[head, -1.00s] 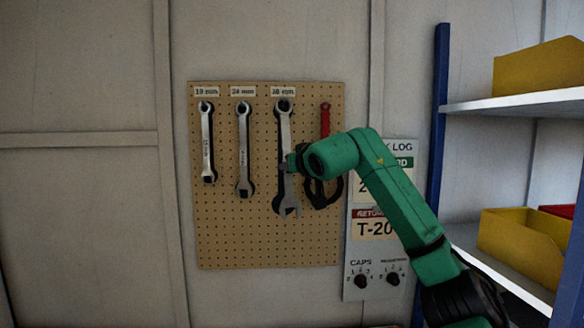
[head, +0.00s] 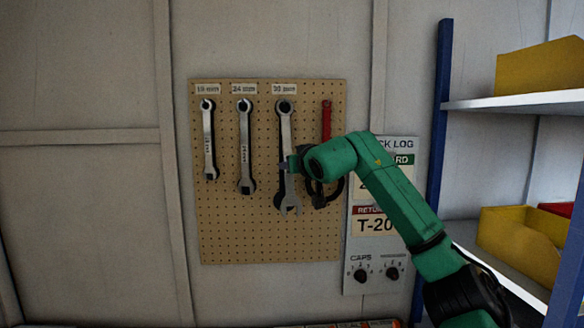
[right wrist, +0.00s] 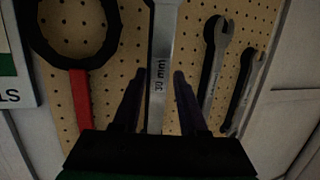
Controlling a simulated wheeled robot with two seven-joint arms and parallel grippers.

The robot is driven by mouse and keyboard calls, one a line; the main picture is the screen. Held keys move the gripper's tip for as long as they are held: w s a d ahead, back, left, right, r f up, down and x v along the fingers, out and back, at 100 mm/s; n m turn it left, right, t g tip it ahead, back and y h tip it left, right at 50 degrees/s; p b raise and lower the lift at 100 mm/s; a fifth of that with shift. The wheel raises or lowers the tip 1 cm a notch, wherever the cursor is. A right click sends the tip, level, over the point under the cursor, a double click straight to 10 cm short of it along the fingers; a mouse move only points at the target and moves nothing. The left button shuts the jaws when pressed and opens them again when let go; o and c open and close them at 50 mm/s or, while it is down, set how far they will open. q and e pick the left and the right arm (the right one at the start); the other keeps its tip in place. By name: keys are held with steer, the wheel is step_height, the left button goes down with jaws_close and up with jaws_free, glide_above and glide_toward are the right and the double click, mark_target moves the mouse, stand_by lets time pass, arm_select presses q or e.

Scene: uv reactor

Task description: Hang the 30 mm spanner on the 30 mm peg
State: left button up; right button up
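The 30 mm spanner (head: 286,135) is upright against the pegboard (head: 225,235), under the label reading 30 mm (head: 284,89). Its ring end is at the 30 mm peg (head: 284,106), and the ring appears to be around it. Its open jaw points down, slightly right of its dark outline. My right gripper (head: 288,165) is at the middle of the shaft. In the right wrist view, the gripper's fingers (right wrist: 160,80) stand apart on either side of the spanner shaft (right wrist: 157,108), with gaps visible. My left gripper is in no view.
The 19 mm spanner (head: 209,140) and 24 mm spanner (head: 245,150) hang to the left. A red-handled tool with a black ring (head: 326,120) hangs close on the right, partly behind my arm. A sign panel (head: 360,255) and blue-posted shelf (head: 440,110) stand farther right.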

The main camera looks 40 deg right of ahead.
steer(key=shift+o, duration=1)
steer(key=shift+s, duration=0.1)
steer(key=shift+f, duration=0.1)
steer(key=b+v, duration=0.4)
steer(key=v, duration=1)
steer(key=shift+s, duration=0.2)
steer(key=shift+a, duration=0.15)
